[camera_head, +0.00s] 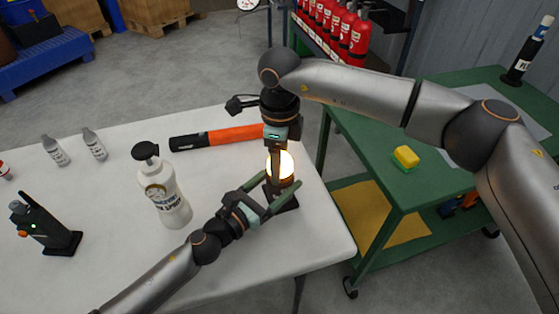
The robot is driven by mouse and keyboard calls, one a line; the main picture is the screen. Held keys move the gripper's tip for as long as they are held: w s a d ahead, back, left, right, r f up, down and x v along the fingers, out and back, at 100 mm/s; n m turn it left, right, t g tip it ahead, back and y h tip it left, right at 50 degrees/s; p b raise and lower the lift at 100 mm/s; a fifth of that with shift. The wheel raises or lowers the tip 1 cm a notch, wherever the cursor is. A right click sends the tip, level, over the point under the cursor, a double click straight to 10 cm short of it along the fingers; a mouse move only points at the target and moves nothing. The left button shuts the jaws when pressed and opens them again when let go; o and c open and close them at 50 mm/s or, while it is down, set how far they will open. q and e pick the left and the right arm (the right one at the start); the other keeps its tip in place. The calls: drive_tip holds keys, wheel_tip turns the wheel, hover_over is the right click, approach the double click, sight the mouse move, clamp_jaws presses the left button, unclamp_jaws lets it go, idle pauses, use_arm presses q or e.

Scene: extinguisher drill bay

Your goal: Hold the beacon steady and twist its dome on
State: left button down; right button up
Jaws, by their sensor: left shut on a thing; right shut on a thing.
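The beacon stands upright near the right end of the white table (110,275). Its dark base (290,204) shows only in part behind the fingers. Its dome (282,165) glows warm yellow-white on top. My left gripper (277,197) reaches in from the lower left and is shut around the beacon's lower part. My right gripper (281,160) comes down from above and is shut on the dome. The fingers hide the seam between dome and base, so I cannot tell how far the dome is seated.
A white spray bottle (165,195) stands left of the beacon. An orange and black flashlight (218,136) lies behind. A black radio in a stand (45,228) and two small grey bottles (75,148) are farther left. A green cart (405,185) with a yellow block (405,157) stands right.

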drive_tip(key=shift+n, duration=0.9)
drive_tip(key=o, duration=1.4)
wheel_tip(320, 180, up, 12)
drive_tip(key=shift+w+r, duration=0.1)
use_arm(q)
unclamp_jaws()
drive_tip(key=shift+s, duration=0.1)
